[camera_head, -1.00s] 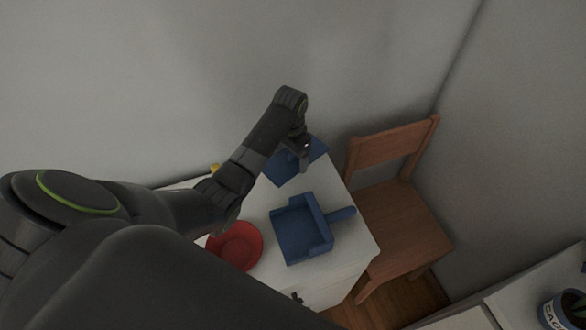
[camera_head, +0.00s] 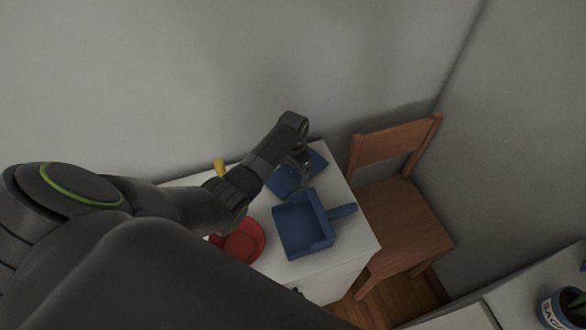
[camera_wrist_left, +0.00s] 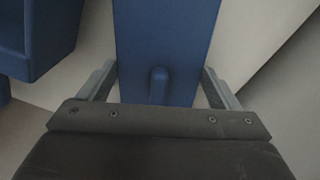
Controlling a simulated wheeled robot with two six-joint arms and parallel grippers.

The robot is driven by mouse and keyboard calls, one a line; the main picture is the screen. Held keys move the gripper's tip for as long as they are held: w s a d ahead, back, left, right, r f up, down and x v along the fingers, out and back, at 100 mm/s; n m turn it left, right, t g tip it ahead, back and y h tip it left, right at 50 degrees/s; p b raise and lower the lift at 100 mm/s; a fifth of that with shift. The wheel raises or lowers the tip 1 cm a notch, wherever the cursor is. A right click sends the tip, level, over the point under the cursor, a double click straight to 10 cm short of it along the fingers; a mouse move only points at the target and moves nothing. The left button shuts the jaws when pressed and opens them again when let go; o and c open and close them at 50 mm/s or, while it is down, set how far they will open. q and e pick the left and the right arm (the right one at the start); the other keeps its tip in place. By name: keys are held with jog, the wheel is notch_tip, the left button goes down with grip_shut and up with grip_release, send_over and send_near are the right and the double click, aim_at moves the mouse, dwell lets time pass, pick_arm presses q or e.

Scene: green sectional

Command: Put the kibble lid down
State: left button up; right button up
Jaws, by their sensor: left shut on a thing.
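The kibble lid (camera_head: 318,163) is a flat blue panel at the back right of the white table in the head view. In the left wrist view, the lid (camera_wrist_left: 168,30) stretches away from the jaws, with a small blue knob (camera_wrist_left: 159,85) between the fingers. My left gripper (camera_head: 301,178) is shut on the lid, and the arm partly hides it. I cannot tell whether the lid touches the tabletop. My right gripper is not in view.
A blue open scoop-like container (camera_head: 303,226) with a handle stands just in front of the lid. A red dish (camera_head: 243,241) and a yellow object (camera_head: 220,168) are on the left. A wooden chair (camera_head: 400,210) stands right of the white table (camera_head: 340,263). The wall is close behind.

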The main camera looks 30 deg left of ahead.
pick_arm(q)
jog(key=shift+f, duration=0.1)
jog(key=o, duration=0.8)
jog(key=shift+o, duration=0.2)
notch_tip(320, 180, up, 12)
dwell(0.4)
